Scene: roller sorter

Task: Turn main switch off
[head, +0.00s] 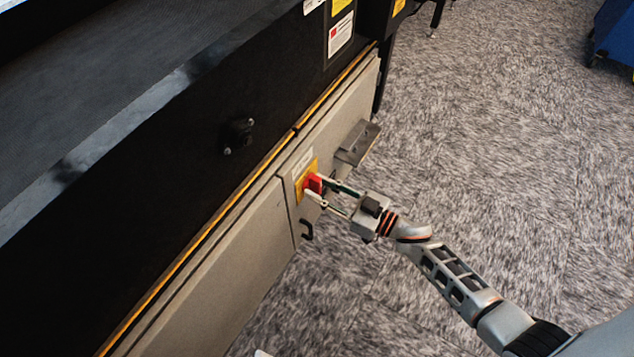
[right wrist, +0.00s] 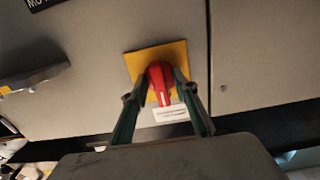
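The main switch is a red rotary knob (head: 314,183) on a yellow plate (head: 301,184), set in the grey lower panel of the machine. In the right wrist view the knob (right wrist: 160,80) has a white mark on the end pointing down the picture, above a white label. My right gripper (head: 317,187) reaches the knob with one finger on each side. In the right wrist view its fingertips (right wrist: 163,76) appear to touch both sides of the knob, so it looks shut on it. My left gripper cannot be made out.
A grey ledge (head: 358,143) juts from the panel beyond the switch. A dark hook (head: 307,230) sits below it. The black machine side (head: 180,160) rises above the panel. The carpet (head: 480,150) to the right is clear, with a blue object (head: 615,32) far right.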

